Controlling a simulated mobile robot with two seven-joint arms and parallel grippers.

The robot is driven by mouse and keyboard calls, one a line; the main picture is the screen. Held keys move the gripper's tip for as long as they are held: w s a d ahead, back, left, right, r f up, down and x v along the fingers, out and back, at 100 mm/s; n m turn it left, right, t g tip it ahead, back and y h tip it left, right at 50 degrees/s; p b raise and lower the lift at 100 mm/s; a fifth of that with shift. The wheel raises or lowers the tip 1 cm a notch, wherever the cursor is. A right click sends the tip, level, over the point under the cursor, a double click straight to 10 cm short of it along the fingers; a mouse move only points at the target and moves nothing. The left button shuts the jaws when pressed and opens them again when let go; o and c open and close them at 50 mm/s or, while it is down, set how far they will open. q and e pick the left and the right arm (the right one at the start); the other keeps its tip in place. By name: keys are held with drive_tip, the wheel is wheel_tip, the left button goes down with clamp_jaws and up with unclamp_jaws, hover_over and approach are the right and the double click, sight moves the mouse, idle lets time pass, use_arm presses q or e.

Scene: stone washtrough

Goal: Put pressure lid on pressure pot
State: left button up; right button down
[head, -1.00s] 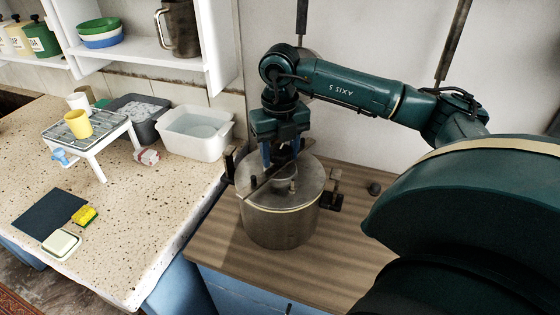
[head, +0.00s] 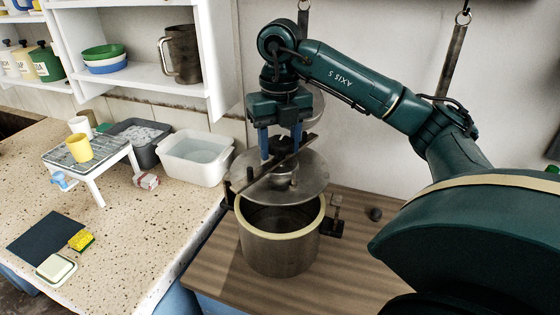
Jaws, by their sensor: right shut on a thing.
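The pressure pot (head: 275,252) is a grey metal cylinder standing on the brown wooden top, with a pale ring around its open rim. The round metal pressure lid (head: 312,178) with a bar across it hangs above the pot's back part, apart from the front rim. The dark inside of the pot shows below the lid. My right gripper (head: 281,152), with blue fingers, is shut on the lid at its middle from above. The fingertips' exact hold is partly hidden by the bar. My left gripper is not in view.
A speckled counter at the left holds a white tub (head: 196,157), a grey basin (head: 138,138), a white rack with a yellow cup (head: 79,148), and a sponge (head: 81,240). White shelves stand above the counter.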

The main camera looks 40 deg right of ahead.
sight(280, 161)
drive_tip(key=shift+r+m+p, duration=0.3)
drive_tip(key=shift+r+p, duration=0.05)
drive_tip(key=shift+r, duration=0.15)
drive_tip(key=shift+f+m+p, duration=0.15)
drive_tip(key=shift+m+p, duration=0.25)
drive_tip(key=shift+m, duration=0.1)
drive_tip(key=shift+f+m+p, duration=0.35)
drive_tip(key=shift+f+m, duration=0.05)
drive_tip(key=shift+m, duration=0.1)
drive_tip(key=shift+f+m, duration=0.5)
drive_tip(key=shift+f, duration=0.15)
drive_tip(key=shift+f+b, duration=0.65)
drive_tip(key=shift+f, duration=0.3)
drive_tip(key=shift+f+b, duration=0.7)
drive_tip(key=shift+f, duration=0.25)
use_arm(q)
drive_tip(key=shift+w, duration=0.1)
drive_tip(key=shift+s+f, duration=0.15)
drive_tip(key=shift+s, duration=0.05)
